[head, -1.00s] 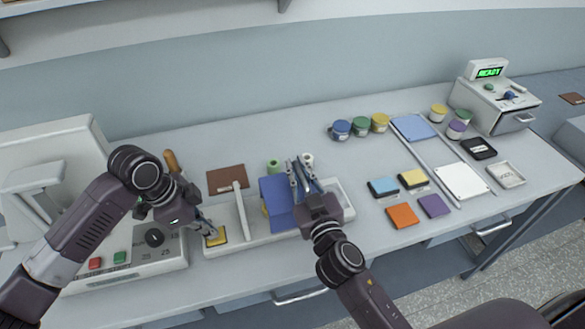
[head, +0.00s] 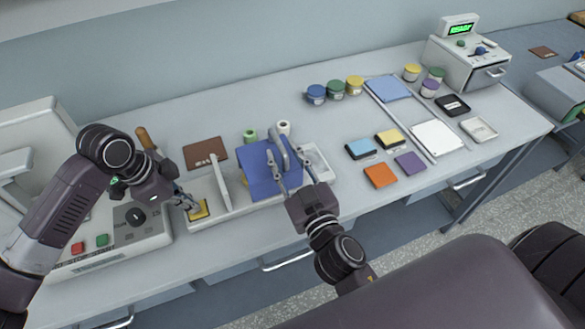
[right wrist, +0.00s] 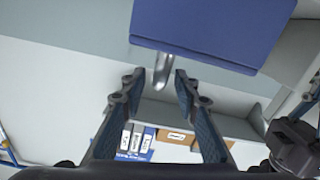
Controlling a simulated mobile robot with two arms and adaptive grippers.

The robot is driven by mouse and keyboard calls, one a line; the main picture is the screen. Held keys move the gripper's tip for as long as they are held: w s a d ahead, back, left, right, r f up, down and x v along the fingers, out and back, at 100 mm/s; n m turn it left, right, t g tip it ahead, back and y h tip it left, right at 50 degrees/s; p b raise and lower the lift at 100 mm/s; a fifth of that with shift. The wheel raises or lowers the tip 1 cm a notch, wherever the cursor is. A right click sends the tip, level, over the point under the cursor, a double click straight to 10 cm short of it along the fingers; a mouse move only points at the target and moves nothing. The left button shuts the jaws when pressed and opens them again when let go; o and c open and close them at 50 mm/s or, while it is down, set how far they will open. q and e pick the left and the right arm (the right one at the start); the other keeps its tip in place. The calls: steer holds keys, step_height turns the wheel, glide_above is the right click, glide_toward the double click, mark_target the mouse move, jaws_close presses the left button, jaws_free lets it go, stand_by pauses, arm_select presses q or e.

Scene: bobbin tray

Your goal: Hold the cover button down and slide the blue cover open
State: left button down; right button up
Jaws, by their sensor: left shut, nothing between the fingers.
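The blue cover (head: 258,180) sits over the middle of the white bobbin tray (head: 237,209); the tray's right end is uncovered. A curved grey handle (head: 279,140) stands up from the cover. My left gripper (head: 192,209) is shut, with its tips at the yellow cover button (head: 201,213); whether the button is pressed down cannot be told. My right gripper (head: 284,164) is open, its fingers on either side of the handle. In the right wrist view its fingertips (right wrist: 159,84) are apart, with the handle (right wrist: 162,68) between them and the cover (right wrist: 205,28) beyond.
A white upright bar (head: 221,182) rises from the tray between button and cover. Green (head: 250,135) and white (head: 283,127) spools stand behind the cover. A control box (head: 125,235) is at the left. Coloured pads, such as an orange one (head: 380,176), lie right.

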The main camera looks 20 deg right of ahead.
steer(key=shift+s, duration=2.45)
arm_select(q)
steer(key=shift+r, duration=0.9)
steer(key=shift+r, duration=0.15)
steer(key=shift+r, duration=0.75)
steer(key=shift+r, duration=0.95)
steer(key=shift+r, duration=0.1)
